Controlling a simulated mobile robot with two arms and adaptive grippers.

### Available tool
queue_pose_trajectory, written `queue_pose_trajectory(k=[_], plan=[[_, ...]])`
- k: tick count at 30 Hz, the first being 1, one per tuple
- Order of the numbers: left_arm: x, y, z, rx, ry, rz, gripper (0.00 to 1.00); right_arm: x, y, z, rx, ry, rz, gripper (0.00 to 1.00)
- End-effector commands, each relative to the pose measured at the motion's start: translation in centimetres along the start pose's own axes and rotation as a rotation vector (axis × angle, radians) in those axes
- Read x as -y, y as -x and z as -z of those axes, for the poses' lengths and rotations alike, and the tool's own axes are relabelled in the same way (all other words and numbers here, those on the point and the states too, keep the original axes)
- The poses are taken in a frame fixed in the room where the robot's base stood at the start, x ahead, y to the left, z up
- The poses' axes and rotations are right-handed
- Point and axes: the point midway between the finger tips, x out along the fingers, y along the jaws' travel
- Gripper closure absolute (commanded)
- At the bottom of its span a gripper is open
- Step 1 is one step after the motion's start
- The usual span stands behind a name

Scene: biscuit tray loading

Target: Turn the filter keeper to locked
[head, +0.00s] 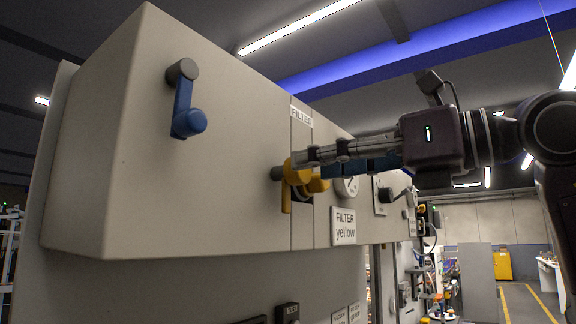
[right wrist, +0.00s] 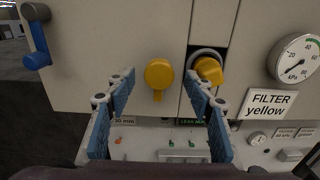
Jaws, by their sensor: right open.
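A yellow turning piece (head: 286,192), which looks like the filter keeper, is on the pale cabinet front with its tab hanging down. It also shows in the right wrist view (right wrist: 158,75). A second yellow knob (right wrist: 208,69) sits in a dark slot just right of it, tilted. I cannot tell for sure which is named the keeper. My right gripper (head: 302,158) is open at the yellow pieces. In the right wrist view its blue-padded fingers (right wrist: 159,82) stand to either side of the left yellow piece; contact cannot be told. My left gripper is out of view.
A blue crank handle (head: 188,112) juts out on the left of the cabinet (head: 215,200). A "FILTER yellow" label (right wrist: 268,105) and a round kPa gauge (right wrist: 296,59) are to the right. Small controls (right wrist: 180,144) sit below.

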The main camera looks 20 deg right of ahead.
Motion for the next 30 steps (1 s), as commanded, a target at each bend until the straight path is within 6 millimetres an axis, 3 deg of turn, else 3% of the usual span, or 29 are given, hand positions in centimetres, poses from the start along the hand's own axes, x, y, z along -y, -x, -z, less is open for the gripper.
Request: queue_pose_trajectory(k=[3, 9, 20, 30], plan=[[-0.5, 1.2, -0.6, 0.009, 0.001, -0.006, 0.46, -0.1, -2.1, -0.3, -0.002, -0.001, -0.003, 0.52], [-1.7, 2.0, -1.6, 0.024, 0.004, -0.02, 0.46, -0.1, -4.6, -0.2, -0.001, 0.0, -0.003, 0.52], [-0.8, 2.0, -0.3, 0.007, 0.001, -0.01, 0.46, -0.1, -5.3, 0.0, 0.002, 0.0, -0.003, 0.52], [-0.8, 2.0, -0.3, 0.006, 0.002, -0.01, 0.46, -0.1, -5.3, 0.0, 0.001, 0.0, -0.003, 0.88]])
